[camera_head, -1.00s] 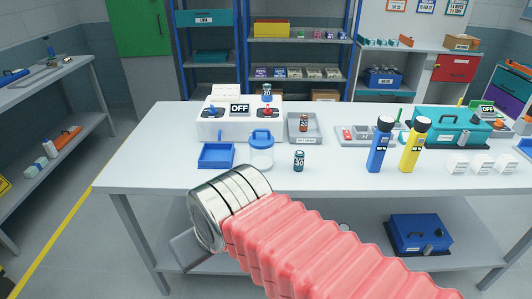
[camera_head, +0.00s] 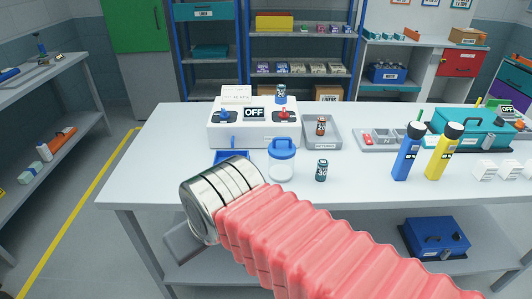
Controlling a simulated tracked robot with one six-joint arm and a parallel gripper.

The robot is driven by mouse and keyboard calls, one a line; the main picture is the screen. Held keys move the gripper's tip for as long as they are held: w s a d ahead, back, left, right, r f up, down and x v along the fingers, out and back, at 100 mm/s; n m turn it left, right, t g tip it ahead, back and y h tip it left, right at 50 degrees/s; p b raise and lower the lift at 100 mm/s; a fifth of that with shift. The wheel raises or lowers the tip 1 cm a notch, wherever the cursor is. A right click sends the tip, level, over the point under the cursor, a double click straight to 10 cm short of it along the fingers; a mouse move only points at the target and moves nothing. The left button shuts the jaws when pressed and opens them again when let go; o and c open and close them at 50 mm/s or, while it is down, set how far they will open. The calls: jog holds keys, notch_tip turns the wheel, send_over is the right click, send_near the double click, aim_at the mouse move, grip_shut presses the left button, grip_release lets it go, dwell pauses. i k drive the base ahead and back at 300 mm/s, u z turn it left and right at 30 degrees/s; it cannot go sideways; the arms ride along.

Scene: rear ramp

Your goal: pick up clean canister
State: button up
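Several small canisters show. No label that I can read tells which is clean.
A blue tray (camera_head: 231,157) is partly hidden behind my wrist. The table's left end is clear.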

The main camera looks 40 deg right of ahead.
aim_at(282, 151)
jog(key=i, duration=1.25)
jog(key=z, duration=0.05)
